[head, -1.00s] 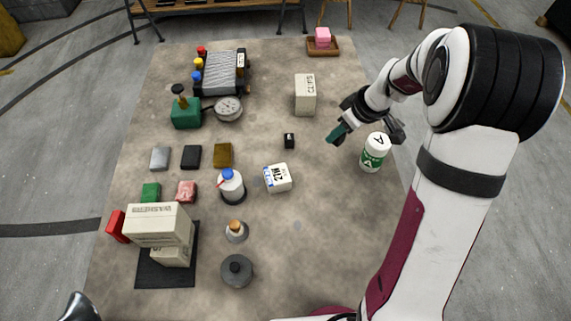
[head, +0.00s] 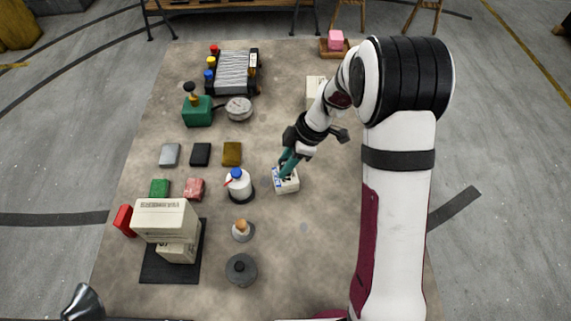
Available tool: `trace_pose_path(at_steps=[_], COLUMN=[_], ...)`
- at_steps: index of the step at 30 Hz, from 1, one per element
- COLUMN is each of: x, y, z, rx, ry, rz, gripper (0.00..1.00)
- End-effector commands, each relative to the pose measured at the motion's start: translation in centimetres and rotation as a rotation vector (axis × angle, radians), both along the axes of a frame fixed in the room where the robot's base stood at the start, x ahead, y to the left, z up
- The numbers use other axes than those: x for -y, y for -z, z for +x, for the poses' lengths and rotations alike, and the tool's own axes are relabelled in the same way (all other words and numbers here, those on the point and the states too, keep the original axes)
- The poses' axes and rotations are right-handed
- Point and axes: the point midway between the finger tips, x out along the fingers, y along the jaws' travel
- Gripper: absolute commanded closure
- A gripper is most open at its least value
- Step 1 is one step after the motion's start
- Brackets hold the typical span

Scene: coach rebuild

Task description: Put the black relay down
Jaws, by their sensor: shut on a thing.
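My gripper (head: 284,170), with teal fingers, is shut in the middle of the mat, its tips pointing down. The tips appear in front of or just above the small white box with black lettering (head: 287,186); I cannot tell whether they touch it.
A white bottle with a blue cap (head: 238,186) stands close left of the white box. A black block (head: 200,154) and a brown block (head: 231,153) lie farther left. My arm covers the mat's right side.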

Motion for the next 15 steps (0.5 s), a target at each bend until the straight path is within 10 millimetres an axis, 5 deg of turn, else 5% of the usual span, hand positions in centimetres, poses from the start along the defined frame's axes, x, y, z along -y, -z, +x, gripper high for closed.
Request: trace_pose_path(at_steps=[12, 13, 15], x=[0.08, 0.08, 0.09], y=[1.33, 1.30, 1.28], z=[-0.01, -0.01, 0.00], rx=[0.000, 0.000, 0.001], ry=[0.001, 0.001, 0.001], rz=[0.000, 0.000, 0.000], gripper=[1.00, 0.61, 0.48])
